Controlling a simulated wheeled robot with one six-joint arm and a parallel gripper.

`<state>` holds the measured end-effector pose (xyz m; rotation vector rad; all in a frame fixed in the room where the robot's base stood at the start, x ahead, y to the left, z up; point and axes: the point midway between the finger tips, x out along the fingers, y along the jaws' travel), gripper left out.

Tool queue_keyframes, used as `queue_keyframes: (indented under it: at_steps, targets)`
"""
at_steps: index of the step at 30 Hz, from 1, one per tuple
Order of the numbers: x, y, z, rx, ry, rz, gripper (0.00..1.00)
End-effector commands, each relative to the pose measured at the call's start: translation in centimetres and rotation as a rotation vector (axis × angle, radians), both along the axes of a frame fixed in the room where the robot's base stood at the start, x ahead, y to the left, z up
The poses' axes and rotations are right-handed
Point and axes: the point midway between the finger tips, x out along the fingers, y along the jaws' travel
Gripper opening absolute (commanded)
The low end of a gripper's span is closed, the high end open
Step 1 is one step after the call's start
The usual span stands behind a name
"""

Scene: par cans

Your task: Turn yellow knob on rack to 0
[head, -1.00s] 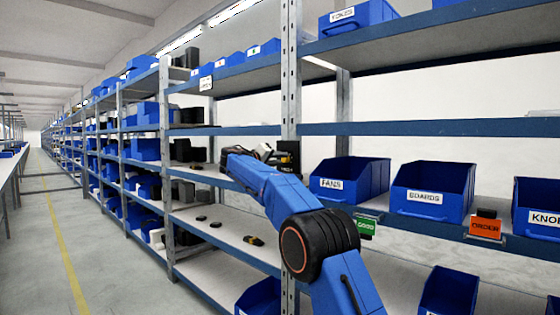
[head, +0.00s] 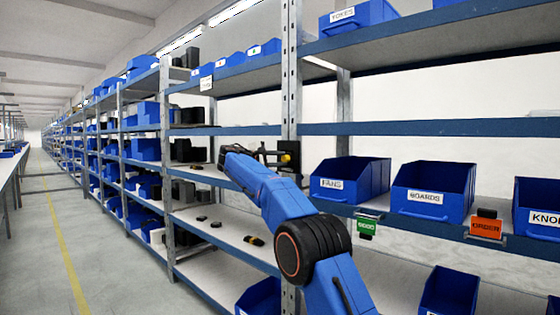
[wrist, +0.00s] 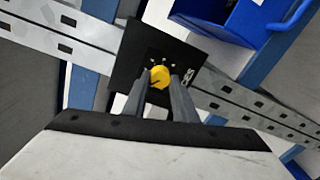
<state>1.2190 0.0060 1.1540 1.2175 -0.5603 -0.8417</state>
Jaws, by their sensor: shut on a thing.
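The yellow knob (wrist: 159,77) sits on a black plate (wrist: 140,60) fixed to the rack's perforated upright, in the wrist view. The plate has small pale marks around the knob, too small to read. My gripper (wrist: 162,88) has its two grey fingers on either side of the knob, shut on it. A dark pointer line shows on the knob's face. In the head view the knob is a small yellow spot (head: 286,158) beside the upright, and my arm reaches to it from below right.
Blue bins labelled FANS (head: 345,180) and BOARDS (head: 432,190) stand on the shelf right of the upright. A green tag (head: 366,226) and an orange ORDER tag (head: 486,226) hang at the shelf edge. The aisle at left is clear.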

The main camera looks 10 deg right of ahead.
Motion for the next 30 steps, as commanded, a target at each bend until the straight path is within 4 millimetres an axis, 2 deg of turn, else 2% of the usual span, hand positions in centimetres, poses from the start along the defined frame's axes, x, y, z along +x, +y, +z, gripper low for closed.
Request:
queue_keyframes:
  at_steps: [30]
  targets:
    - [0.07,0.12,-0.44,-0.557,0.769,0.001,0.03]
